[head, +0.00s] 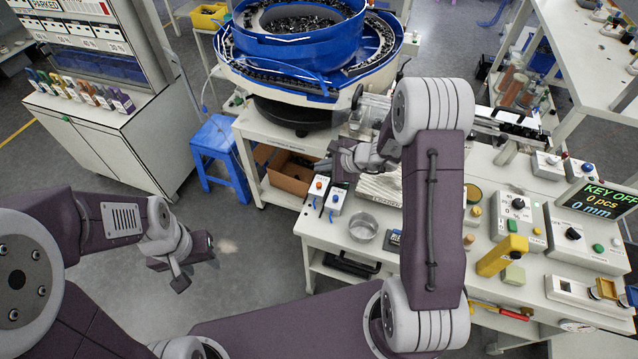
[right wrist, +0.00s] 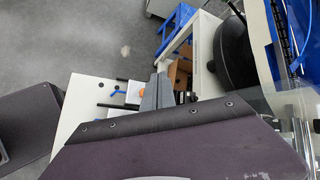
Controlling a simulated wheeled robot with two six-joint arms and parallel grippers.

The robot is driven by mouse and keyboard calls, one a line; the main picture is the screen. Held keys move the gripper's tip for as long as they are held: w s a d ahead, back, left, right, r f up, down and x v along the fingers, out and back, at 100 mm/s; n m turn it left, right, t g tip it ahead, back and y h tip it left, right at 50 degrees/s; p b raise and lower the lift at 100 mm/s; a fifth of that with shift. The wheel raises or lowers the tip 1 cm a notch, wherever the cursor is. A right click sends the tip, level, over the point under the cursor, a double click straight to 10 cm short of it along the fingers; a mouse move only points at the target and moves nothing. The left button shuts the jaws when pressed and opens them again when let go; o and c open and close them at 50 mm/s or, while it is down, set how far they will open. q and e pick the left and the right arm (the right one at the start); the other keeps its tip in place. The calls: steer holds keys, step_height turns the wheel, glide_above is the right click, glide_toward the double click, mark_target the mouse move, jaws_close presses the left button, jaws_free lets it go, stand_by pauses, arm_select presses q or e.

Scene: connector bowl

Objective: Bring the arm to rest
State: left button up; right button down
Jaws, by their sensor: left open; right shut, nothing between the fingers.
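My right arm reaches over the white workbench (head: 300,228), and its gripper (head: 326,165) is near the back left of the bench, above the small switch boxes. In the right wrist view its fingers (right wrist: 158,92) are together with nothing between them. Part of that view is covered by my own arm housing. My left gripper (head: 197,268) is open and empty over the grey floor, left of the bench and apart from it.
A blue bowl feeder (head: 300,55) full of dark parts stands behind the bench. A blue stool (head: 218,150), a cardboard box (head: 290,172) and a metal cup (head: 363,228) are nearby. A display (head: 597,200) reads "KEY OFF". The floor around the left gripper is clear.

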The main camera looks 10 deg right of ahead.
steer(key=shift+a, duration=0.15)
steer(key=a+r+n, duration=0.2)
steer(key=a+r, duration=0.1)
steer(key=r, duration=0.2)
steer(key=s+a+r+n+g, duration=0.25)
steer(key=s+a+n, duration=0.25)
steer(key=s, duration=0.3)
steer(key=s+d+f+n+g+h, duration=0.1)
steer(key=s+d+n+h, duration=0.1)
steer(key=s+d+n, duration=0.3)
steer(key=s+d+f+n+g+h, duration=0.2)
steer(key=s+d+n, duration=0.3)
steer(key=s, duration=0.5)
steer(key=shift+s+d+f+n+h, duration=0.2)
steer(key=shift+s+f+n+h, duration=0.15)
steer(key=shift+n+h, duration=0.5)
